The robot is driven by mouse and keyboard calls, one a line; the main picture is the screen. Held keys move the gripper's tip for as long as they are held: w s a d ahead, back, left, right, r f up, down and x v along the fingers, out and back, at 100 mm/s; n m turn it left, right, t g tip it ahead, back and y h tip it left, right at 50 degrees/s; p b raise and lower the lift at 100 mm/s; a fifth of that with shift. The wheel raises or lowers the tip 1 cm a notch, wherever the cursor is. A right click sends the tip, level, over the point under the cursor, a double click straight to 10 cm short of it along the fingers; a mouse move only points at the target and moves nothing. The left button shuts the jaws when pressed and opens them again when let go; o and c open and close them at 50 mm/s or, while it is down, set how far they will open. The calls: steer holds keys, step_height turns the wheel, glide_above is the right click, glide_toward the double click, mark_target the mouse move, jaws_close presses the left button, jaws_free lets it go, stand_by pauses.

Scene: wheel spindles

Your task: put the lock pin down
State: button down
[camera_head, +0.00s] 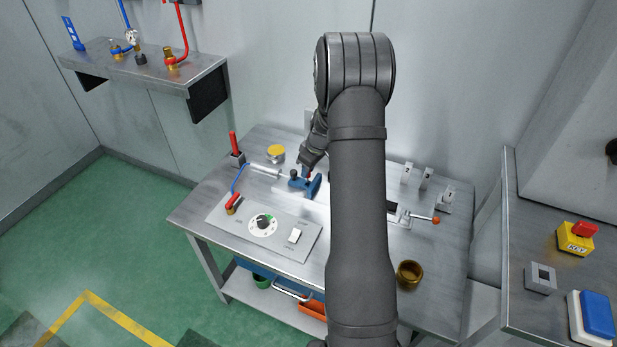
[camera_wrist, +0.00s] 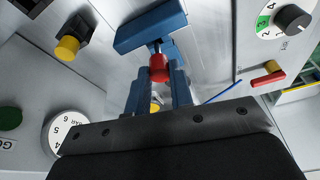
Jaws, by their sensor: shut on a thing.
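My gripper (camera_wrist: 160,82) shows in the wrist view with its two blue-grey fingers close around a red piece (camera_wrist: 159,68), which I take to be the lock pin. The jaws are shut on it. A blue block (camera_wrist: 150,28) lies just past the fingertips; whether the pin touches it I cannot tell. In the head view my gripper (camera_head: 302,170) is over the back of the workbench, at a blue fixture (camera_head: 313,187).
The workbench (camera_head: 350,262) carries a control panel with a dial (camera_head: 263,224), a yellow-topped part (camera_head: 276,153), a red-handled part (camera_head: 235,148) and a brass cup (camera_head: 410,273). Several grey tagged blocks (camera_head: 426,177) stand at the back right. Bare metal lies around the cup.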

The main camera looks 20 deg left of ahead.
mark_target(310, 172)
steer(key=shift+f, duration=1.7)
steer(key=shift+f, duration=0.1)
steer(key=c, duration=1.3)
jaws_free()
steer(key=shift+f, duration=0.1)
steer(key=v, duration=1.2)
steer(key=shift+r, duration=0.25)
steer(key=shift+a+f, duration=0.1)
steer(key=shift+f, duration=0.05)
